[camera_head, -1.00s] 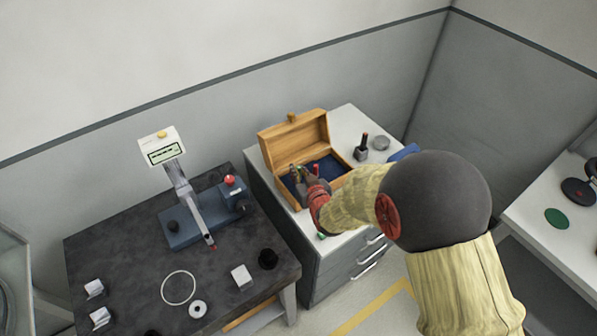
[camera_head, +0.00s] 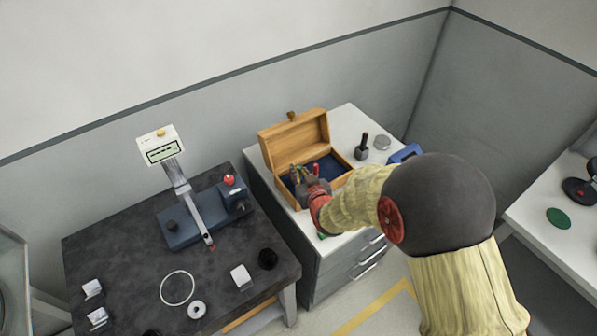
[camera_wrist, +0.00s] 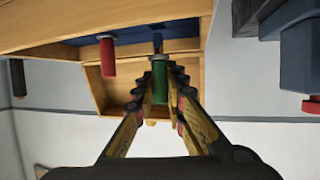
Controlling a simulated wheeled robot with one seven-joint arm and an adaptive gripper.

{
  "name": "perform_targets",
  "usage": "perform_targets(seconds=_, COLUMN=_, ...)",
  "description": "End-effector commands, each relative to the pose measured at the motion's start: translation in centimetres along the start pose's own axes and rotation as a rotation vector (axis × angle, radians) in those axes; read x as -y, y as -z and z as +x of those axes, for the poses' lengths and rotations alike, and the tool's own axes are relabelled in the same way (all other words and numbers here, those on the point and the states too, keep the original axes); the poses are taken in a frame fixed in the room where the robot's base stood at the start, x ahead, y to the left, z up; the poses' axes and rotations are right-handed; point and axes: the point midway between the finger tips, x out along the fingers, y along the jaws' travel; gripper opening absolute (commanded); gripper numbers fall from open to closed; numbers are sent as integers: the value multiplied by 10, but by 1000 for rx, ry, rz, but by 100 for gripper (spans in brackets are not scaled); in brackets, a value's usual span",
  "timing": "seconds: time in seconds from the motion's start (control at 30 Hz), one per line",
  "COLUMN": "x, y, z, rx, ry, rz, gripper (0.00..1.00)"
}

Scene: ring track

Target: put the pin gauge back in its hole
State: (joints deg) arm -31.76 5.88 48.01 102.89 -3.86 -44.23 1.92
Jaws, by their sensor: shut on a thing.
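The pin gauge (camera_wrist: 160,82) has a green handle and a dark tip. My gripper (camera_wrist: 159,90) is shut on it, with the fingers on both sides of the green handle. In the wrist view its tip points to the blue lining of the wooden box (camera_wrist: 188,32); I cannot tell whether it touches or enters a hole. In the head view my gripper (camera_head: 307,180) is over the near left part of the open wooden box (camera_head: 343,162), and hides part of the inside. A red-handled pin (camera_wrist: 107,56) stands in the box beside the held gauge.
The box stands on a white-topped drawer cabinet (camera_head: 350,116). A dark block with a pin (camera_head: 362,150), a grey disc (camera_head: 382,143) and a blue object (camera_head: 404,153) are right of it. A dark table (camera_head: 110,245) with a blue measuring instrument (camera_head: 187,228) stands to the left.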

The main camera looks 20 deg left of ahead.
Motion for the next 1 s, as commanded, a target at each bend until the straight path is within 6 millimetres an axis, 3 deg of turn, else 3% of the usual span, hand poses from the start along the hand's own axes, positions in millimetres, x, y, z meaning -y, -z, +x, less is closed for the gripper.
perform_targets(seconds=1.0, x=0, y=-22, z=9, rx=-1, ry=0, rz=0, gripper=0)
